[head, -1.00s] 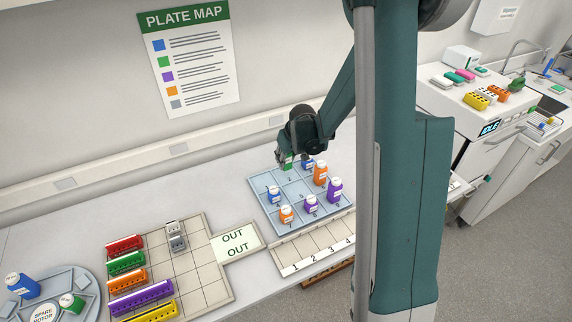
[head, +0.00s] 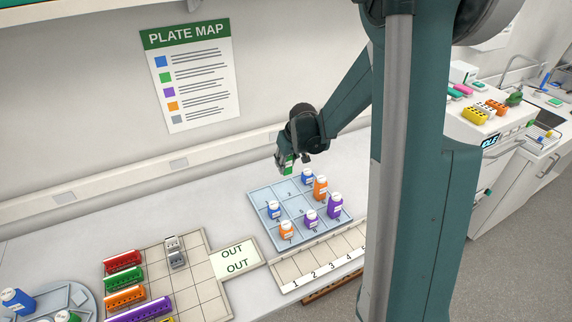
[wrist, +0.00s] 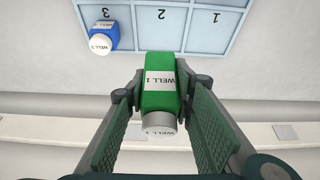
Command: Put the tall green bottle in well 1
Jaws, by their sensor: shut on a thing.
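My gripper (wrist: 160,92) is shut on the tall green bottle (wrist: 160,84), which has a white cap and a label that seems to read WELL 1. In the head view the green bottle (head: 288,166) hangs from my gripper (head: 287,163), above the back edge of the blue-grey well tray (head: 292,193). Well 1 (wrist: 217,18) is empty at the right of the wrist view; in the head view it is the tray's back left compartment (head: 263,197). Well 2 (wrist: 160,20) is also empty. A blue bottle (wrist: 102,36) stands in well 3.
Two orange bottles (head: 320,188), two purple bottles (head: 334,206) and another blue bottle (head: 274,209) stand in other wells. A numbered rack (head: 318,264) lies in front. A gridded board (head: 200,285) with coloured racks is at left. Bench behind the tray is clear.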

